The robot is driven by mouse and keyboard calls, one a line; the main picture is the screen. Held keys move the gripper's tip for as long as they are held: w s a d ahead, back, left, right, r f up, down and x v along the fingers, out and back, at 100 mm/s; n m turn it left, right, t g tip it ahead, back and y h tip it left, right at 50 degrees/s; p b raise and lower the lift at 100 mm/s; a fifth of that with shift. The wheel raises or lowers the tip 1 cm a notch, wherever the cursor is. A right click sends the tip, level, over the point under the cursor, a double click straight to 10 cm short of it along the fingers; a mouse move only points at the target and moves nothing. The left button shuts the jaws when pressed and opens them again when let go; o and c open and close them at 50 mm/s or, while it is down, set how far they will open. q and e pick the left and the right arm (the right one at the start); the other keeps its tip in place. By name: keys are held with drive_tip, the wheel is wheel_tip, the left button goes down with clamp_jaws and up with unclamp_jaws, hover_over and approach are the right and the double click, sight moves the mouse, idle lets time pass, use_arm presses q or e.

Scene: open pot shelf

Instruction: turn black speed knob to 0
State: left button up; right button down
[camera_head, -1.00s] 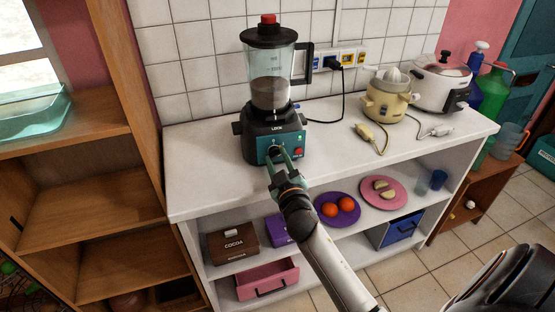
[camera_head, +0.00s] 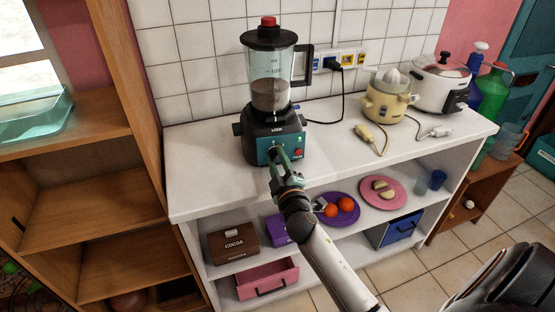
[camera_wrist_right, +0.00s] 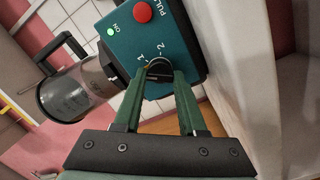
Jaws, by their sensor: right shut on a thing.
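A blender (camera_head: 272,90) stands on the white counter, its jar partly filled with something brown and its black lid on. Its teal front panel (camera_head: 297,155) shows in the head view and the right wrist view (camera_wrist_right: 187,52). The black speed knob (camera_wrist_right: 158,69) is between the fingertips of my right gripper (camera_wrist_right: 158,80), with the marks 1 and 2 beside it. The 0 mark and the knob's pointer are not readable. My right gripper (camera_head: 277,153) is shut on the knob, which it hides in the head view. My left gripper is not in view.
A red button (camera_wrist_right: 143,12) and a lit green ON light (camera_wrist_right: 110,31) are on the panel near the fingers. A cream juicer (camera_head: 388,98) and a white cooker (camera_head: 440,85) stand farther right. The counter (camera_head: 205,180) left of the blender is clear.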

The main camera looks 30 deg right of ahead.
drive_tip(key=n+p, duration=0.1)
drive_tip(key=n, duration=0.5)
drive_tip(key=shift+n, duration=0.3)
idle(0.4)
drive_tip(key=shift+c, duration=2.3)
unclamp_jaws()
drive_tip(key=shift+s+a+f, duration=0.15)
drive_tip(key=shift+s+a, duration=0.05)
drive_tip(key=shift+s, duration=0.2)
drive_tip(key=b+v, duration=0.1)
drive_tip(key=v, duration=1)
drive_tip(key=shift+s+b, duration=0.3)
drive_tip(key=shift+b, duration=0.05)
